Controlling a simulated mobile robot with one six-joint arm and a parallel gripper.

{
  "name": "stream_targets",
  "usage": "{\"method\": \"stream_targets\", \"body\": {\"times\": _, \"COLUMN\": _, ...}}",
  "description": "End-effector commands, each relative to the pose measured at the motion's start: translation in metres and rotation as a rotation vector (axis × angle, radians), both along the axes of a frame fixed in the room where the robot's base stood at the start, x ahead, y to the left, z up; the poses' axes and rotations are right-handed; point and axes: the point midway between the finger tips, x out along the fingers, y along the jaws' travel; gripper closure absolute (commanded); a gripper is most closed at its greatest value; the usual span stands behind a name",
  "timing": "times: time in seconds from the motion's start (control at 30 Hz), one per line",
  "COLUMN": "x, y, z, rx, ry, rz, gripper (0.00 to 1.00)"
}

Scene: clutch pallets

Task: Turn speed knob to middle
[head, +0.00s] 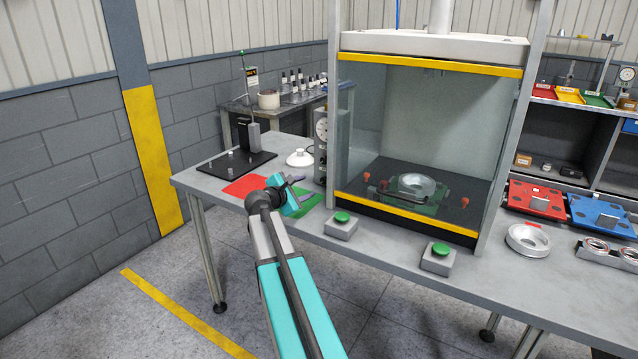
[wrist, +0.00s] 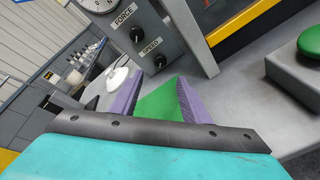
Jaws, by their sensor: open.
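The speed knob (wrist: 159,60) is a small black knob below the SPEED label on a grey control panel (wrist: 172,25) in the wrist view. The force knob (wrist: 137,35) sits above it under the FORCE label. The panel also shows in the head view (head: 321,150), on the left side of the glass press cabinet; the knobs are too small to read there. Which way the speed knob points cannot be told. My gripper (wrist: 158,90) is open, its purple fingers apart and empty, short of the panel. In the head view my gripper (head: 303,187) is above the green mat.
A red mat (head: 243,186) and a green mat (wrist: 160,103) lie on the bench. A white round object (head: 300,158) stands left of the panel. Green button boxes (head: 341,226) (head: 438,258) stand at the front edge. The glass cabinet (head: 430,120) is at right.

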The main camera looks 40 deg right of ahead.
Motion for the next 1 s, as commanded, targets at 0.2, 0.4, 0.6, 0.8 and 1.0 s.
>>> {"method": "stream_targets", "body": {"times": 0.2, "x": 0.009, "y": -0.026, "z": -0.007, "rx": 0.0, "ry": 0.0, "rz": -0.001, "gripper": 0.57}}
{"method": "stream_targets", "body": {"times": 0.4, "x": 0.016, "y": -0.048, "z": -0.014, "rx": 0.0, "ry": 0.0, "rz": 0.0, "gripper": 0.57}}
{"method": "stream_targets", "body": {"times": 0.6, "x": 0.022, "y": -0.07, "z": -0.02, "rx": 0.0, "ry": 0.001, "rz": 0.001, "gripper": 0.57}}
{"method": "stream_targets", "body": {"times": 0.8, "x": 0.028, "y": -0.091, "z": -0.027, "rx": -0.001, "ry": 0.002, "rz": 0.001, "gripper": 0.57}}
{"method": "stream_targets", "body": {"times": 1.0, "x": 0.032, "y": -0.105, "z": -0.031, "rx": 0.0, "ry": 0.001, "rz": 0.002, "gripper": 0.57}}
